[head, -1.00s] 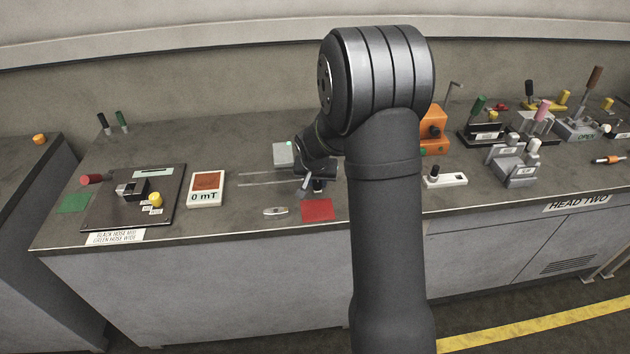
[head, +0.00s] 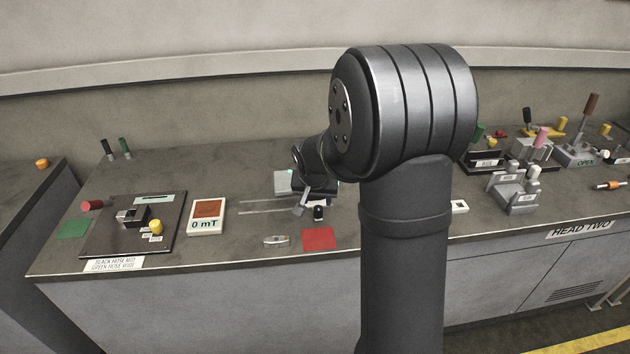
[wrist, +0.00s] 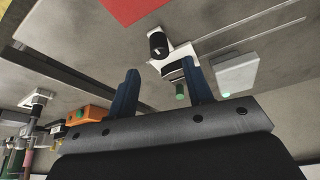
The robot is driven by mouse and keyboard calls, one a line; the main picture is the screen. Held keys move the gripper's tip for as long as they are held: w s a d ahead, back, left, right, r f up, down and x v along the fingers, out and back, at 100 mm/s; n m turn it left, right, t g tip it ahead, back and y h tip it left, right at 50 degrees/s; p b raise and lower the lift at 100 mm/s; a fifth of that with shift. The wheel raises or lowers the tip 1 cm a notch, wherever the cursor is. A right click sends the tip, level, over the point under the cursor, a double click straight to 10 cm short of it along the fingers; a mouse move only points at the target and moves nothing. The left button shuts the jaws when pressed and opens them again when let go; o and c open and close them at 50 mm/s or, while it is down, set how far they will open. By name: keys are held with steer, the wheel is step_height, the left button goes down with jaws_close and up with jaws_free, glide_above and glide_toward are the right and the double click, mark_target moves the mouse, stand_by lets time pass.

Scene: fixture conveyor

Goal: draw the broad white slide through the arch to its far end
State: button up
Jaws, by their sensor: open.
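In the wrist view a broad white piece (wrist: 184,53), which I take for the slide, lies on the grey bench with an upright black knob (wrist: 158,46). The knob also shows in the head view (head: 318,212), where my wrist hides most of the white piece. A small dark, white-edged part (wrist: 172,73), perhaps the arch, lies beside it; I cannot tell for sure. My gripper (wrist: 162,67) is open, its blue fingers apart with nothing between the tips. The fingertips appear near the white piece, on either side of the dark part. A green-topped peg (wrist: 180,92) shows between the fingers.
Two thin rails (head: 265,207) run left from the white piece. A grey block with a green light (wrist: 238,72) stands close by. A red square (head: 318,238) lies in front. A meter reading 0 mT (head: 206,217) stands left. An orange box (wrist: 88,113) shows in the wrist view.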

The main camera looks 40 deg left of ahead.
mark_target(318, 209)
steer(key=v, duration=1)
steer(key=shift+s, duration=0.1)
steer(key=x, duration=1.7)
steer(key=shift+f, duration=0.1)
stand_by(1.3)
